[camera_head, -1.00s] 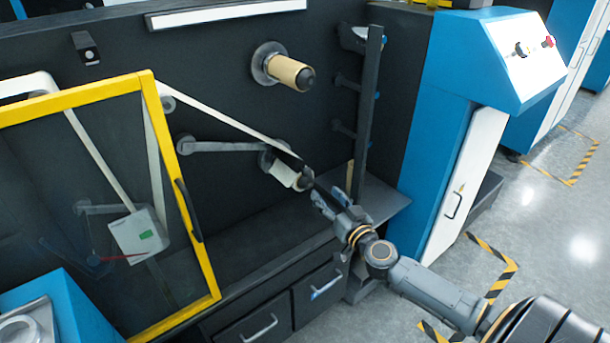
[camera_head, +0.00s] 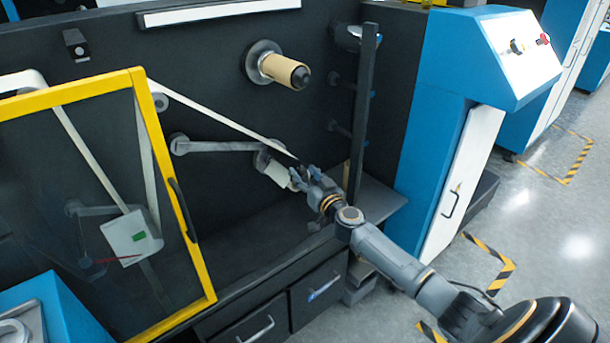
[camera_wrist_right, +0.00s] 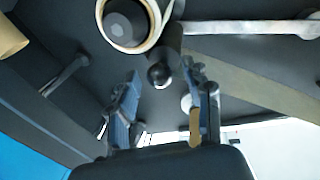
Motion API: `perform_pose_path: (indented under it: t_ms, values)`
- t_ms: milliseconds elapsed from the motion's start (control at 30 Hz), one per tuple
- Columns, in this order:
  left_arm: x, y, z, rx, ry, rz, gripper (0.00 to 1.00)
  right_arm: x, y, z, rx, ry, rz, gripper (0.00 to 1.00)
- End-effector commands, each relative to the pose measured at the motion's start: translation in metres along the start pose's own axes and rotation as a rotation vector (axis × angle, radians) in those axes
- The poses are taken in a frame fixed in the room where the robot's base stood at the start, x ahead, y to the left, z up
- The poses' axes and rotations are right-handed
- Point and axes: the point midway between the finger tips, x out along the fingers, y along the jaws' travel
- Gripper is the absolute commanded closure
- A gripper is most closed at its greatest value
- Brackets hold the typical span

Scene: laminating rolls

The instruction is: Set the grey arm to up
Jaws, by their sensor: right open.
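The grey arm (camera_head: 218,147) lies nearly level on the dark machine face in the head view, running right from its pivot to a white roller (camera_head: 275,172). A light grey bar (camera_wrist_right: 255,28), seemingly this arm, crosses the upper right of the right wrist view. My right gripper (camera_head: 300,174) is at the roller's near end, partly covering it. In the wrist view, my right gripper (camera_wrist_right: 160,88) is open, with a dark round knob (camera_wrist_right: 160,74) just beyond and between its fingertips. Contact cannot be told. My left gripper is not in view.
A tan roll (camera_head: 278,68) sticks out above. A dark upright post (camera_head: 362,110) stands to the right of my gripper. A yellow-framed clear door (camera_head: 150,170) is at left. A dark shelf (camera_head: 265,245) and drawers lie below.

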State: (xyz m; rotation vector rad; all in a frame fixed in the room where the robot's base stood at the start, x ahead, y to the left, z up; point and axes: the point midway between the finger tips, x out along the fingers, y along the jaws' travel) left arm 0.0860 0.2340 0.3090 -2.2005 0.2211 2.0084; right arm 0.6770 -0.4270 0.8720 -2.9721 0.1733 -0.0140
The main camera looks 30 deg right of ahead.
Motion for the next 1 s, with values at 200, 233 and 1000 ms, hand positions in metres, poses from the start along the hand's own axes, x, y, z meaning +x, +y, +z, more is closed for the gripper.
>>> perform_pose_path:
  t_ms: [200,233,1000]
  values:
    - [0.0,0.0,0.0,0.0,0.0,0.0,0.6,0.0,0.0,0.0,0.0,0.0,0.0,0.77]
    - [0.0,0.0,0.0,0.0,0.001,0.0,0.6,0.0,0.0,0.0,0.0,0.0,0.0,0.83]
    - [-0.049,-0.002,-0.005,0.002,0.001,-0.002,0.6,0.002,0.004,-0.057,-0.17,0.033,-0.004,1.0]
